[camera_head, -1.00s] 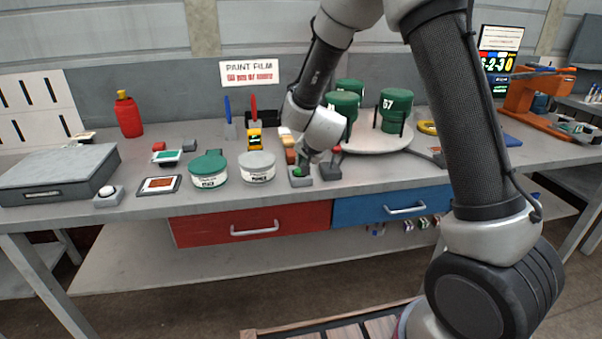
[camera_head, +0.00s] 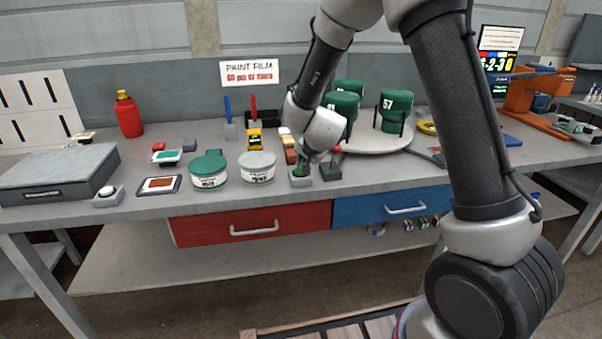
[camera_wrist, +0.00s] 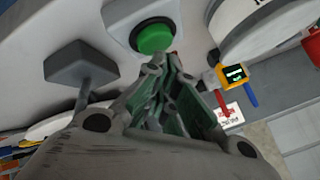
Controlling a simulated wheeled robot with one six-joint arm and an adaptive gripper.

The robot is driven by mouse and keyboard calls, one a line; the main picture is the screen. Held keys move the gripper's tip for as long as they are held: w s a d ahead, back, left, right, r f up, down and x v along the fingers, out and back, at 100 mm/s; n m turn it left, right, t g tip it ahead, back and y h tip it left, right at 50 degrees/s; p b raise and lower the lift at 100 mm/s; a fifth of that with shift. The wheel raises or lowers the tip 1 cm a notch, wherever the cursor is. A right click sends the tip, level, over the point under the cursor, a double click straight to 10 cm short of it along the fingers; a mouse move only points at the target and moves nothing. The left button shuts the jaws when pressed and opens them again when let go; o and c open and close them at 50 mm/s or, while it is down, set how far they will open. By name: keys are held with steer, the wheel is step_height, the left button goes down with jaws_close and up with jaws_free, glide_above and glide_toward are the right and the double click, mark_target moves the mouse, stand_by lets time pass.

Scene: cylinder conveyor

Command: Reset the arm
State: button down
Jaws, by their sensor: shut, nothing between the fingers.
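My gripper (camera_head: 303,163) is over the workbench, low above a small grey box with a green push button (camera_head: 299,174). In the wrist view my gripper (camera_wrist: 160,75) is shut and empty, its fingertips pointing at the green button (camera_wrist: 154,38). The tips look close to the button or at it; I cannot tell whether they touch. My arm arches down from the upper right of the head view.
A lever box (camera_head: 330,170) stands just right of the button. A grey-lidded tub (camera_head: 257,167) and a green-lidded tub (camera_head: 208,170) stand to the left. Green canisters (camera_head: 395,110) stand on a round turntable (camera_head: 380,141) behind. A yellow meter (camera_head: 254,138) is at the back.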

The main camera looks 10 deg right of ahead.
steer(key=shift+r, duration=0.55)
steer(key=shift+r, duration=0.3)
steer(key=s+d+r+n+g+y, duration=0.1)
steer(key=s+d+r+n, duration=0.15)
steer(key=s+r, duration=0.45)
steer(key=s+d+r+n+g+y, duration=0.1)
steer(key=s+d+r+n, duration=0.15)
steer(key=s+r, duration=0.4)
steer(key=s+d+r+n+g+h, duration=0.1)
steer(key=s+d, duration=0.5)
steer(key=s, duration=0.6)
steer(key=s+d+r+n+g+h, duration=0.1)
steer(key=s+d+r+n+g, duration=0.1)
steer(key=s+d, duration=0.5)
steer(key=s, duration=0.5)
steer(key=shift+s+d+r+h, duration=0.15)
steer(key=shift+s+r+h, duration=0.2)
steer(key=shift+h, duration=0.05)
